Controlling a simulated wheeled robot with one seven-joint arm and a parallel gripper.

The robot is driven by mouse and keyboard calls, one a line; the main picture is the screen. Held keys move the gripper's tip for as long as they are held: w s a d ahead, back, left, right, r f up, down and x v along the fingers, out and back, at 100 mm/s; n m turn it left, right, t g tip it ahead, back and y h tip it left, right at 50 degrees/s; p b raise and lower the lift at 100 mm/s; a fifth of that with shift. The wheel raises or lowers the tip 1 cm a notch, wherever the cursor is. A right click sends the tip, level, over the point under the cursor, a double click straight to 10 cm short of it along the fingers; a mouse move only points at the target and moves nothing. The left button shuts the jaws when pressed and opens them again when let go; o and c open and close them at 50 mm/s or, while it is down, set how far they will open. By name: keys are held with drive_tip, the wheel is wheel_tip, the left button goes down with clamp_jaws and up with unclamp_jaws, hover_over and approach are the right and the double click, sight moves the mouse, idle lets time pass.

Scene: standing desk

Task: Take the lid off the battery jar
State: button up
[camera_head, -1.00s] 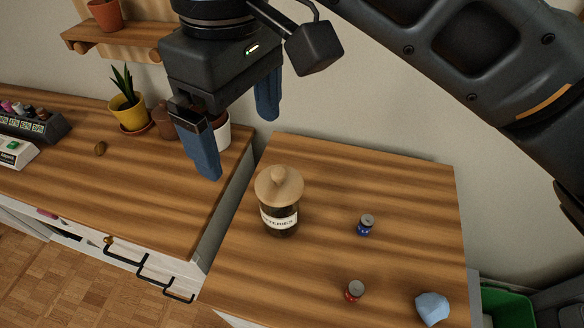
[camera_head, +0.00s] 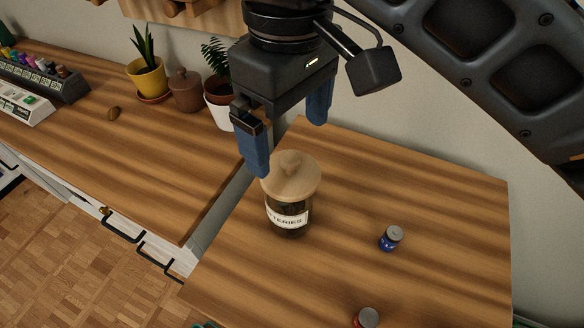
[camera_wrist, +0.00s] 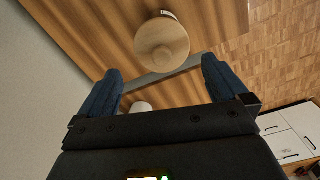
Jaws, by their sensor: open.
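The battery jar (camera_head: 288,221) is a dark glass jar with a white label, standing upright on the wooden desk (camera_head: 440,190). Its round wooden lid (camera_head: 298,183) with a knob sits on top. The lid also shows in the wrist view (camera_wrist: 162,45), beyond and between the fingers. My gripper (camera_head: 288,140) has two blue fingers, spread apart and empty. In the head view it appears above and behind the lid, apart from it. In the wrist view the fingertips (camera_wrist: 162,72) do not touch the lid.
A blue small jar (camera_head: 390,239) and a red one (camera_head: 366,318) stand right of the battery jar. On the left counter (camera_head: 150,170) are potted plants (camera_head: 148,78), a brown lidded pot (camera_head: 185,90) and a rack of small bottles (camera_head: 40,78). A gap separates counter and desk.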

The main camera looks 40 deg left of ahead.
sight(286, 155)
drive_tip(key=shift+s+a+f, duration=0.1)
drive_tip(key=shift+f, duration=1.2)
drive_tip(key=shift+s+f, duration=0.1)
drive_tip(key=shift+f, duration=1.2)
drive_tip(key=c, duration=0.9)
drive_tip(key=shift+o, duration=0.2)
